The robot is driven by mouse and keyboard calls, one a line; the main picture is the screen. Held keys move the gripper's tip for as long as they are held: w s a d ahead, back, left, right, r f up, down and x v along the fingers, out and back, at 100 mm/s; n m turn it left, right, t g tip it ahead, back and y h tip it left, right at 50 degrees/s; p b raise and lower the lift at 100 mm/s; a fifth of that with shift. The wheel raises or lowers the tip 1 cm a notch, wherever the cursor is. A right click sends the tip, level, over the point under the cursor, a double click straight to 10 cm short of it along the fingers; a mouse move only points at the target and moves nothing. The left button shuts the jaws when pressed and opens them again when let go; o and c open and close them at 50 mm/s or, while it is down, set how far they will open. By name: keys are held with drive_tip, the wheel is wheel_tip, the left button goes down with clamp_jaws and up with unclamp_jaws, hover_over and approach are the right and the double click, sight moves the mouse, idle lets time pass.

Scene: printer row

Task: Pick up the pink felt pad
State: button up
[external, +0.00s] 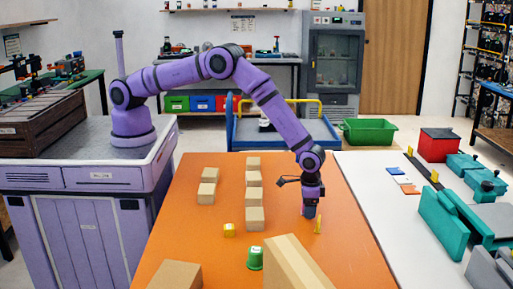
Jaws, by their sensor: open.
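I cannot make out a pink felt pad in the external view; it may be hidden or too small to tell. My gripper (310,212) points down low over the right part of the orange table (350,235). It is open, though its fingers are small in this view. I cannot tell whether anything lies between or beneath them.
Several tan boxes (254,180) stand in two rows left of the gripper. A yellow item (229,230), a green item (255,258) and a large tan box (283,262) are nearer the camera. A white surface (375,195) adjoins the table's right side.

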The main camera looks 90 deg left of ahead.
drive_tip(key=shift+c, duration=0.2)
drive_tip(key=c, duration=1)
drive_tip(key=shift+r, duration=0.1)
